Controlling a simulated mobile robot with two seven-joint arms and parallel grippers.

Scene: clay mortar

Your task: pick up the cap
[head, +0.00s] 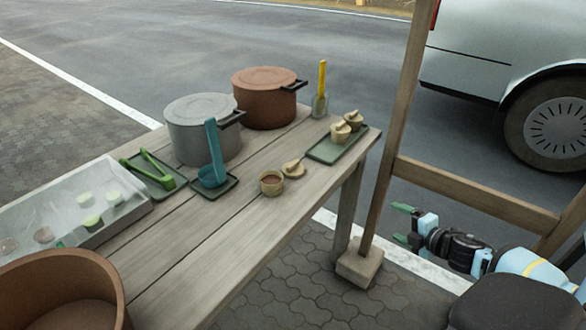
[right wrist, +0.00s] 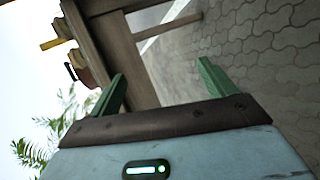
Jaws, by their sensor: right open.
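A small tan piece with a knob (head: 293,168), which looks like the cap, lies on the wooden table beside an open tan jar (head: 271,183) with brown contents. Two small tan pots with tan tops, one at the front (head: 340,131) and one behind (head: 354,118), stand on a green tray (head: 325,151). My right gripper (head: 403,224) is open and empty, to the right of the table and well away from the cap. In the right wrist view its green fingers (right wrist: 160,72) are spread with nothing between them. My left gripper is not in view.
A wooden post (head: 388,130) stands between my right gripper and the table.

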